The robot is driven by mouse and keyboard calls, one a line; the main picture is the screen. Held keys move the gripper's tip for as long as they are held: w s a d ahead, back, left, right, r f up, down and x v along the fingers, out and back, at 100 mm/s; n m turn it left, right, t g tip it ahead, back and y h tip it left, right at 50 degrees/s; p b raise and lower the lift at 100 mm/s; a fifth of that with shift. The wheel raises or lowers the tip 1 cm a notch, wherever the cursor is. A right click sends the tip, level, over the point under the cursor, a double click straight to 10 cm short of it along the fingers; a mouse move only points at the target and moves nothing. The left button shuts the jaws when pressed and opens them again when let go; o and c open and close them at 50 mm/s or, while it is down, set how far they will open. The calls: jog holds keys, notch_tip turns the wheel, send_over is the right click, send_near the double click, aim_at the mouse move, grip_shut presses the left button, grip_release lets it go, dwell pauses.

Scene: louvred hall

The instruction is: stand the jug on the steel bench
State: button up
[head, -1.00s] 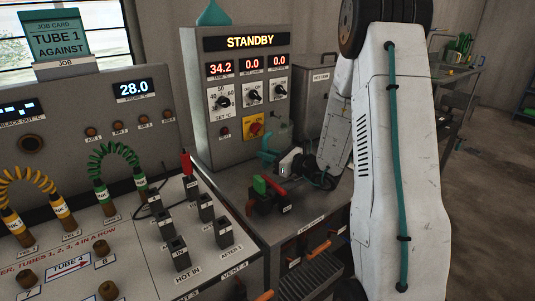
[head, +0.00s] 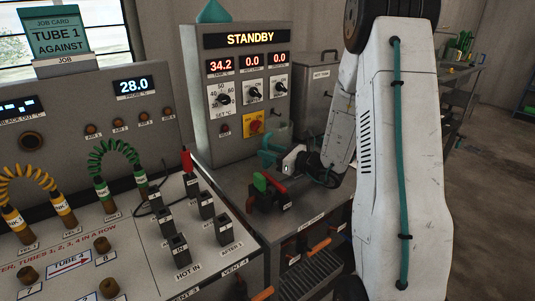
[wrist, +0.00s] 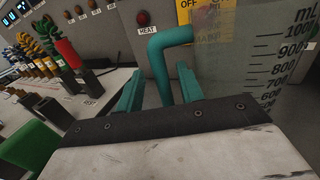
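The jug (wrist: 245,65) is clear with a black mL scale and fills the right of the wrist view. Its teal handle (wrist: 160,65) bends out to the left and down. My gripper (wrist: 160,92) has teal fingers standing apart on either side of the handle, with gaps showing, so it looks open. In the head view my gripper (head: 270,157) is low over the grey counter (head: 230,190), in front of the STANDBY cabinet. The jug's clear body is hard to make out there. A grey bench (head: 462,98) stands at the back right; I cannot tell if it is the steel bench.
The STANDBY cabinet (head: 242,85) rises behind my gripper. A valve with red and green handles (head: 268,190) stands just in front of it. A grey HOT TANK box (head: 312,85) is behind. The console with hoses and black plugs (head: 178,247) is at the left. Open floor lies right.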

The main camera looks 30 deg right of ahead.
jog(key=v, duration=1)
jog(key=shift+s+d, duration=0.15)
jog(key=shift+s, duration=0.1)
jog(key=a+r+n+g+y, duration=0.1)
jog(key=a+r+n+g, duration=0.1)
jog(key=a+n, duration=0.1)
jog(key=s+a+r+n+g+y, duration=0.1)
jog(key=a+n+g+y, duration=0.1)
jog(key=a, duration=0.3)
jog(key=s+a+r+n+g+y, duration=0.1)
jog(key=a+r+n+g+y, duration=0.1)
jog(key=a, duration=0.3)
jog(key=shift+s+r+n, duration=0.1)
jog(key=shift+r+n, duration=0.25)
jog(key=shift+n, duration=0.45)
jog(key=s+a+r+n+g, duration=0.3)
jog(key=s+a+n+g, duration=0.55)
jog(key=a+n, duration=0.2)
jog(key=s+d+r+n+h, duration=0.2)
jog(key=s+r+n+h, duration=0.1)
jog(key=s+n+h, duration=0.9)
jog(key=shift+s+d, duration=0.25)
jog(key=shift+s, duration=0.6)
jog(key=shift+g, duration=0.25)
